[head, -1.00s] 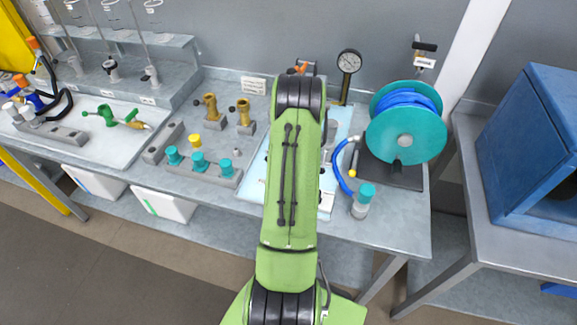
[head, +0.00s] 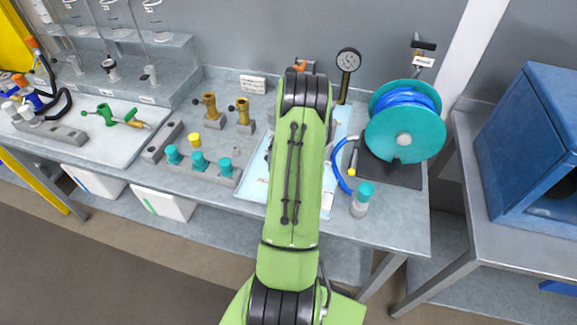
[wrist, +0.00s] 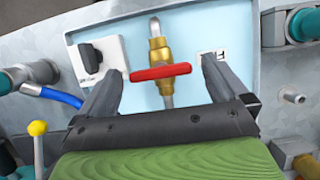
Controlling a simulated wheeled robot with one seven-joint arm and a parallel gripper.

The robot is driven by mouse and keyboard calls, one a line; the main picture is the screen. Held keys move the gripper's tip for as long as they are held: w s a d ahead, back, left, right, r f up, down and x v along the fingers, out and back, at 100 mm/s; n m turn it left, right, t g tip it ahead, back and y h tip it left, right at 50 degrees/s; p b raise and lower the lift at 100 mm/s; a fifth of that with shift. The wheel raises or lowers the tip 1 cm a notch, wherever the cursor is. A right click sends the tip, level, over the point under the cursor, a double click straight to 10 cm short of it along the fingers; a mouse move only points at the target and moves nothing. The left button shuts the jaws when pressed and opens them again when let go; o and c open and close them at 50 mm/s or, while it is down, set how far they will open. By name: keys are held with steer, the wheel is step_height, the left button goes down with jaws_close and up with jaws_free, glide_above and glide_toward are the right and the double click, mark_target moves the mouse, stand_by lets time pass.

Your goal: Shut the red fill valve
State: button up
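The red fill valve's handle (wrist: 160,71) shows in the middle of the wrist view. It lies crosswise over an upright brass valve body (wrist: 158,45) on a pale blue panel. My gripper (wrist: 160,68) is open, with one dark finger on each side of the red handle. The fingers look apart from the handle's ends, though how close they are in depth I cannot tell. In the head view my green arm hides the valve and the gripper.
A black knob on a white plate (wrist: 119,55) is left of the valve, and a small label (wrist: 203,53) is at its right. In the head view, a teal hose reel (head: 424,138), a gauge (head: 348,60) and teal-capped fittings (head: 198,163) stand around the arm.

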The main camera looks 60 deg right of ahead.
steer(key=p+v, duration=0.3)
steer(key=v, duration=1.2)
steer(key=shift+r, duration=0.35)
steer(key=shift+d, duration=0.15)
